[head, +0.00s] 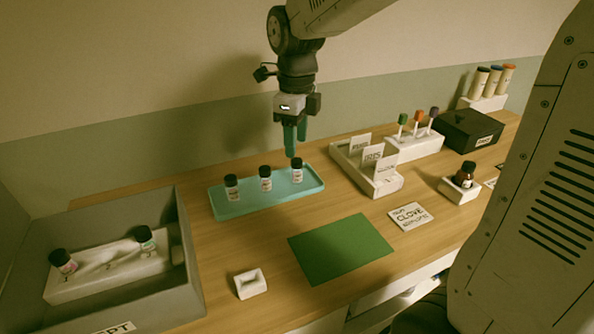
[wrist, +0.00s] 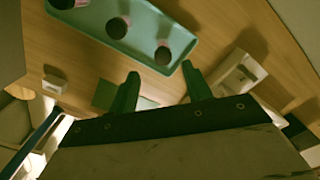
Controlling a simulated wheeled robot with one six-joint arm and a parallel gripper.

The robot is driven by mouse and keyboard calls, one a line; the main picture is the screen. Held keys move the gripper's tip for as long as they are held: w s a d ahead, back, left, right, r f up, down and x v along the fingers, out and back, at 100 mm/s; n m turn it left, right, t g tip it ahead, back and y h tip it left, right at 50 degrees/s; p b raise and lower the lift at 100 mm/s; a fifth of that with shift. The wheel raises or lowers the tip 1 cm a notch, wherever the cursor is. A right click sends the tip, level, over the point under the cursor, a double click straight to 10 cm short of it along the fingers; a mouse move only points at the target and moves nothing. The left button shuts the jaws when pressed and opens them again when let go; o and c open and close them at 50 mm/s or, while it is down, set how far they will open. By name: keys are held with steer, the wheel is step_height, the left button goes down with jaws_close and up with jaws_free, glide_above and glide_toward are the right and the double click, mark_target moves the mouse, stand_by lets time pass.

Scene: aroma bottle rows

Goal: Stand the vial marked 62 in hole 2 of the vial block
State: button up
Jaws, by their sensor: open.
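Three dark-capped vials stand in a teal tray (head: 312,184): a left vial (head: 232,188), a middle vial (head: 265,179) and a right vial (head: 297,171). Their label numbers are too small to read, so I cannot tell which is 62. My gripper (head: 295,146) is open and empty, pointing down above the right end of the tray. In the wrist view the nearest vial (wrist: 163,55) shows just beyond the gap between my fingertips (wrist: 160,74). The white vial block (head: 108,268) lies in the grey box at left, with a vial at each end; its middle shows no vial.
The grey box (head: 190,250) has raised walls. A green mat (head: 340,248), a small white holder (head: 250,284) and a CLOVE card (head: 410,216) lie in front. A card rack (head: 382,184), a brown bottle (head: 465,174) and a black box (head: 468,130) stand at right.

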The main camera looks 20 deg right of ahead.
mark_target(297, 160)
steer(key=f, duration=0.7)
steer(key=shift+w+d+f, duration=0.1)
steer(key=shift+w+d, duration=0.05)
steer(key=shift+w, duration=0.05)
steer(key=c, duration=1)
